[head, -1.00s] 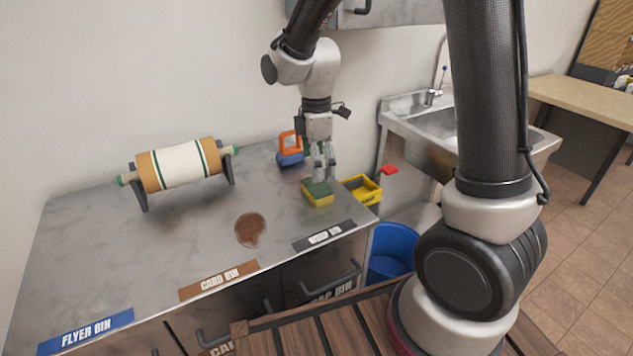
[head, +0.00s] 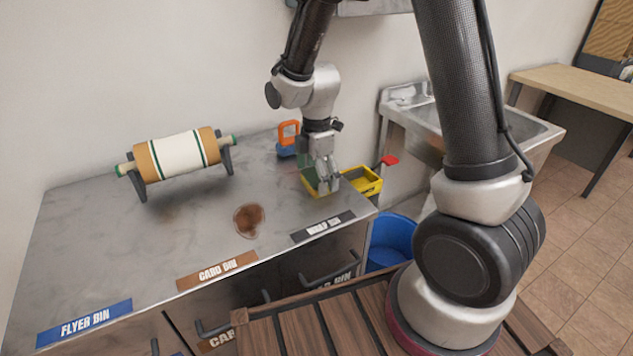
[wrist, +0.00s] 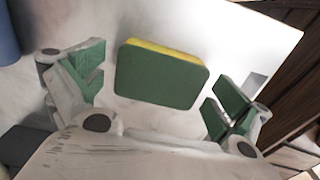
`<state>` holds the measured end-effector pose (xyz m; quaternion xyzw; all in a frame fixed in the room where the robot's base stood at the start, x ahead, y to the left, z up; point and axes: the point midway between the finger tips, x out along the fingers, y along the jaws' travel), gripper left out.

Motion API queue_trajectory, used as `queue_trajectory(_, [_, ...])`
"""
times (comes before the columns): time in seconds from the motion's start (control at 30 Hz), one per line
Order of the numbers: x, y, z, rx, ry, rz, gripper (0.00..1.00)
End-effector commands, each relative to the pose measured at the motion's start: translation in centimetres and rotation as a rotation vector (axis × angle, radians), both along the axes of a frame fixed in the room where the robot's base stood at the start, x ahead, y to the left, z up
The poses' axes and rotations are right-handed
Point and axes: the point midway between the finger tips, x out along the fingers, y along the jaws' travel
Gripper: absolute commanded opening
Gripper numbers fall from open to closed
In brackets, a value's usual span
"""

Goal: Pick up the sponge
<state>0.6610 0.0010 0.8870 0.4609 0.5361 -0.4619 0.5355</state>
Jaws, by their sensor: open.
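The sponge (wrist: 162,75) is a rounded block with a green top and a yellow side. In the wrist view it lies between the two green-padded fingers of my gripper (wrist: 163,88), with a gap on each side. In the head view my gripper (head: 323,183) is low over the counter at the sponge and hides most of it. Only a yellow and green edge of the sponge (head: 308,182) shows there. My gripper is open and holds nothing.
A yellow tray (head: 367,183) stands just right of my gripper. A blue and orange object (head: 287,140) is behind it. A brown stain (head: 249,220) and a striped roll on a stand (head: 177,160) are to the left.

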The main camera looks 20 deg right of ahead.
Motion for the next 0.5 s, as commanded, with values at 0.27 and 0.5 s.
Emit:
queue_trajectory(0.27, [0.02,0.01,-0.59,0.0,-0.001,0.0,1.0])
queue_trajectory(0.5, [0.03,0.01,-0.56,0.0,-0.001,-0.001,0.74])
